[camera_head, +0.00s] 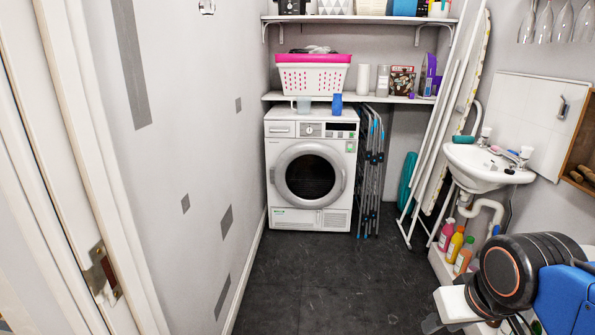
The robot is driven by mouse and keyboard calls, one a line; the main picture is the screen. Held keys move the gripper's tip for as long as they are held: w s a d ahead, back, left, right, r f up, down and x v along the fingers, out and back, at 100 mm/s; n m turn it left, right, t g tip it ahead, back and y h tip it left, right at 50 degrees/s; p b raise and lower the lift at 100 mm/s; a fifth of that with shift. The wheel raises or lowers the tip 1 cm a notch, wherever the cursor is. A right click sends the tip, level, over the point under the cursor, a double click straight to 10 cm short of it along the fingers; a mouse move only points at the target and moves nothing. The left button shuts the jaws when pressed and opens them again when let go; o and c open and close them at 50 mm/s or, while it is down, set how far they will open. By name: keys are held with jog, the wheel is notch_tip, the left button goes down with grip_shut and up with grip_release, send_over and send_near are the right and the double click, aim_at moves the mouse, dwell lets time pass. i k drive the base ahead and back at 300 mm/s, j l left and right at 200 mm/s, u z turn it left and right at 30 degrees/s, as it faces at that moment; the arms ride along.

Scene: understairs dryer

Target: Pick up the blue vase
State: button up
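A small blue vase (337,103) stands upright on the top of the white dryer (311,165) at the far end of the room. It is near the right part of the dryer top, just under the front edge of the shelf above. A pale translucent mug (303,105) stands to its left, apart from it. Parts of my arm show large at the lower right, far from the vase. No gripper fingertips can be made out.
A shelf (390,98) above the dryer holds a pink-and-white laundry basket (312,74). A folded drying rack (370,170) leans beside the dryer. A sink (488,165) and cleaning bottles (455,245) line the right. The dark floor (330,280) ahead is clear.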

aim_at(337, 105)
jog(key=i, duration=1.7)
